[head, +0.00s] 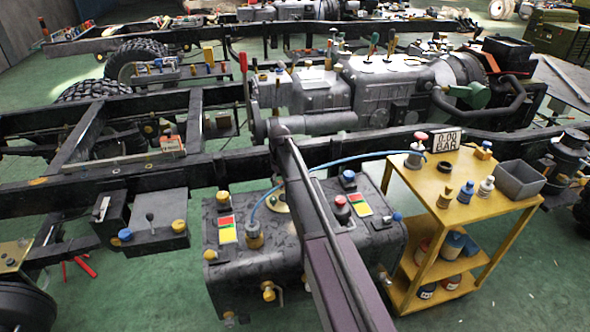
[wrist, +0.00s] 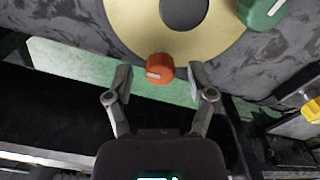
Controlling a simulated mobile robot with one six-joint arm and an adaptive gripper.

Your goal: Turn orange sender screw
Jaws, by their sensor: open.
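The orange sender screw (wrist: 159,68) is a round knob with a pale mark on its face. It shows in the wrist view at the lower rim of a brass-coloured disc (wrist: 120,22) with a dark grey round centre. My gripper (wrist: 160,77) is open, with one finger to the left and one to the right of the orange screw. Gaps show between the screw and both fingers; I cannot tell how their depths compare. In the head view, part of the disc shows on the dark tank (head: 240,275), but I cannot make out the screw or my gripper there.
A green knob (wrist: 262,11) sits at the disc's upper right in the wrist view, and a yellow fitting (wrist: 312,110) is at the right edge. In the head view, a blue hose (head: 335,162) crosses above the tank. A yellow cart (head: 430,187) with small bottles stands to its right.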

